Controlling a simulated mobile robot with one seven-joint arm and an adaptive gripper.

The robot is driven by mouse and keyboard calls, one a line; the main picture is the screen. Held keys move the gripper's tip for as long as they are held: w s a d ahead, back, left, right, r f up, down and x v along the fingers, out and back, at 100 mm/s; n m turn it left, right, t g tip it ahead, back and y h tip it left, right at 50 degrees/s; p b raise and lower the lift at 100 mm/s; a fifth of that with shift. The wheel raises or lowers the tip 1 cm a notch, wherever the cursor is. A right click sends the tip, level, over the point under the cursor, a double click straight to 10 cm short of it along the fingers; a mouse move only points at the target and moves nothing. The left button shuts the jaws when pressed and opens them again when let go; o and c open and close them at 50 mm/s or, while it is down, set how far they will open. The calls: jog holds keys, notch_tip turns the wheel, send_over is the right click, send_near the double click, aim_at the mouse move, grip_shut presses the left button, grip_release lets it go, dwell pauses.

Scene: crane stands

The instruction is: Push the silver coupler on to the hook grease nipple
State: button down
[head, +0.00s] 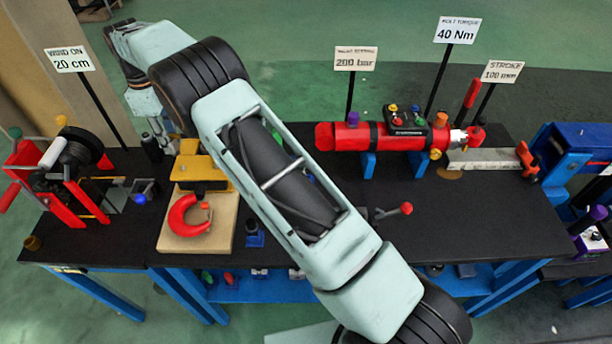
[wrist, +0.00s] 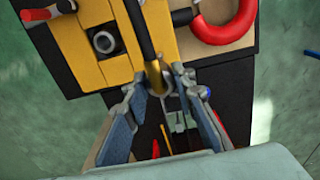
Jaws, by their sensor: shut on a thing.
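The hook block has a yellow body (head: 205,172) and a red hook (head: 185,218) on a tan board; the hook also shows at the top right of the wrist view (wrist: 207,30). My gripper (wrist: 160,85) is shut at the near edge of the yellow body. Between its fingertips is a small grey end piece, which I take for the silver coupler (wrist: 171,98), beside a brass-coloured fitting (wrist: 155,76) on a black hose or rod (wrist: 139,28). The fingers partly hide the coupler. I cannot make out the grease nipple, or whether the coupler touches it.
A red-framed winch (head: 65,175) stands left on the black bench (head: 330,245). A red cylinder (head: 350,136) on blue stands is at the back right. A small red-tipped lever (head: 406,208) sticks up near mid-bench. My arm crosses the middle of the head view. The right front of the bench is clear.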

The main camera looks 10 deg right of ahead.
jog(key=shift+f+b, duration=1.3)
jog(key=shift+f, duration=0.7)
jog(key=shift+f+b, duration=0.4)
jog(key=shift+f, duration=0.6)
jog(key=c, duration=1.5)
grip_release()
jog(key=shift+c, duration=0.2)
jog(key=shift+r, duration=0.1)
jog(key=shift+r+p, duration=2.05)
jog(key=shift+r, duration=0.5)
jog(key=shift+f, duration=0.1)
